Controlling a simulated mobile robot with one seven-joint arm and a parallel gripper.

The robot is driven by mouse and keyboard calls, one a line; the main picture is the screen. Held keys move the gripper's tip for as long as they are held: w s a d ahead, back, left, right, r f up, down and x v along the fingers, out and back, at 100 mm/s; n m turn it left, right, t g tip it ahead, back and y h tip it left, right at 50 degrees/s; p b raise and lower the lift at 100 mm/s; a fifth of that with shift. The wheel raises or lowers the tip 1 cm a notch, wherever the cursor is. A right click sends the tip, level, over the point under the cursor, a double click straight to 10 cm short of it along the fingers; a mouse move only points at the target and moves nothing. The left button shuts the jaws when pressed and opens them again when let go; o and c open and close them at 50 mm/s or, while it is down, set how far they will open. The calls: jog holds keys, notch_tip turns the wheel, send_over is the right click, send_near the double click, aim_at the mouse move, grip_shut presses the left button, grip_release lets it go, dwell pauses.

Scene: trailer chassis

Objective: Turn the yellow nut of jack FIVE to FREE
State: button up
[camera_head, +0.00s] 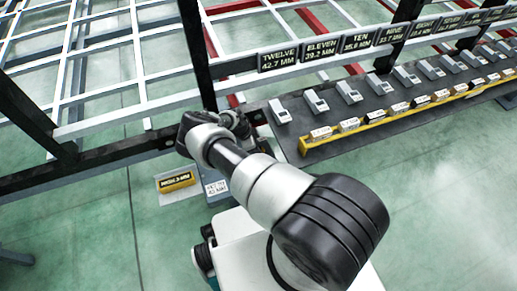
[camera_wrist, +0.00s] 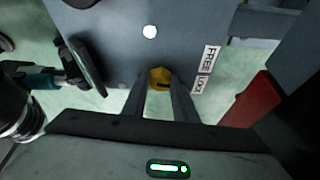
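The yellow nut (camera_wrist: 159,75) shows in the wrist view on a grey plate (camera_wrist: 110,35), with a dark mark on its lower side. A white label (camera_wrist: 207,70) to its right reads FREE and LOCK. My gripper (camera_wrist: 160,88) has its two dark fingers apart, with their tips at either side of the nut. I cannot tell whether they touch or grip it. In the head view my arm hides the gripper and the nut. No jack number is readable in the wrist view.
A red part (camera_wrist: 252,100) stands right of the fingers in the wrist view. In the head view, a grey bench (camera_head: 385,108) with several grey devices and a yellow rail lies right. A dark chassis beam (camera_head: 100,158) runs left.

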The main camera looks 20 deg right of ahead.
jog(key=shift+n, duration=0.4)
jog(key=n+t, duration=0.1)
jog(key=n, duration=0.1)
jog(key=n+t+p, duration=0.1)
jog(key=n, duration=0.1)
jog(key=shift+s+r+n, duration=0.1)
jog(key=shift+s+n, duration=0.25)
jog(key=shift+n, duration=0.05)
jog(key=n+t, duration=0.1)
jog(key=n, duration=0.1)
jog(key=n+y+p, duration=0.1)
jog(key=n, duration=0.1)
jog(key=shift+s+d+n+t, duration=0.15)
jog(key=shift+n+t, duration=0.15)
jog(key=shift+t, duration=0.1)
jog(key=o, duration=1.1)
jog(key=shift+c, duration=0.2)
